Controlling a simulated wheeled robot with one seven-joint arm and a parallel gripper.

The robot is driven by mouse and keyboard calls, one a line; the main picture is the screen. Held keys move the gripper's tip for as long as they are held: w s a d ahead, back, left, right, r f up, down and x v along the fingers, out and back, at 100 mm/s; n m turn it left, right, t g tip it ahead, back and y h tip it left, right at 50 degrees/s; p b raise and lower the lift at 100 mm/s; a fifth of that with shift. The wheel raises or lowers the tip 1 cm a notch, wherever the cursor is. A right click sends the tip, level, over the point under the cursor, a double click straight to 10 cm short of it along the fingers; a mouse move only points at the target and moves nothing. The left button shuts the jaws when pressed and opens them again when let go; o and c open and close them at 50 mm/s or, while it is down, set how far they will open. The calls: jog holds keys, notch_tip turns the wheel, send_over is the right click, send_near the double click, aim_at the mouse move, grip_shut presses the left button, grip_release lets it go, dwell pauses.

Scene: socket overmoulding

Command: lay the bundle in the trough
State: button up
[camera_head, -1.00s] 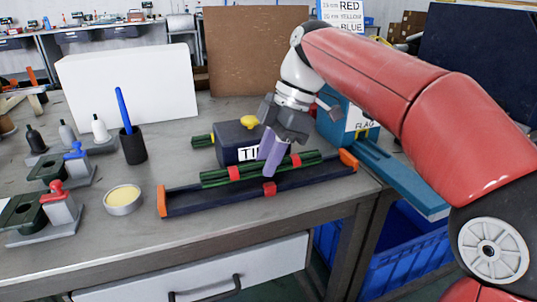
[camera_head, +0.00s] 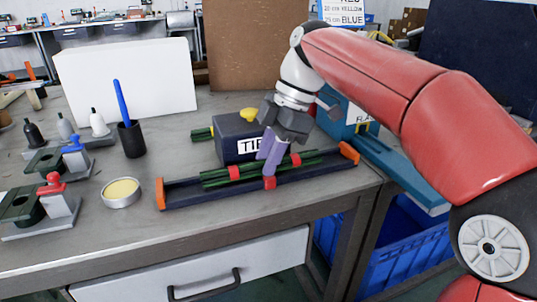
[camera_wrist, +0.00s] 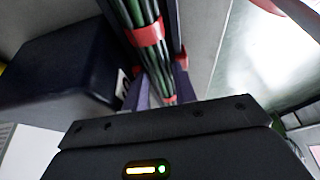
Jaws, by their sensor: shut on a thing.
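The bundle of green cables with red bands (camera_head: 235,172) is held by my gripper (camera_head: 269,158), whose purple fingers are shut on it near its middle. The trough (camera_head: 205,196) is a long dark channel with orange ends and a red piece at its middle front. The bundle runs lengthwise along the trough, low over its opening. I cannot tell whether it touches the trough floor. The wrist view shows the bundle (camera_wrist: 136,12) with the trough (camera_wrist: 174,20) beside and beneath it; the fingers are mostly hidden there by the gripper body.
A dark box with a label and yellow knob (camera_head: 238,142) stands close behind the trough. A round tin (camera_head: 121,193) and a black cup with a blue stick (camera_head: 131,139) are at left. A blue fixture (camera_head: 390,168) lies at right. The table's front edge is close.

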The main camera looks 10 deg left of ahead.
jog(key=shift+r+p, duration=0.6)
jog(key=shift+r, duration=0.2)
dwell(1.3)
jog(key=shift+f+b, duration=0.5)
jog(key=shift+f, duration=0.5)
jog(key=o, duration=1)
jog(key=shift+o, duration=0.5)
jog(key=shift+w+r, duration=0.1)
jog(key=shift+r, duration=0.25)
jog(key=p+v, duration=0.2)
jog(key=v, duration=0.5)
jog(key=shift+w+d+r, duration=0.1)
jog(key=shift+d+r, duration=0.05)
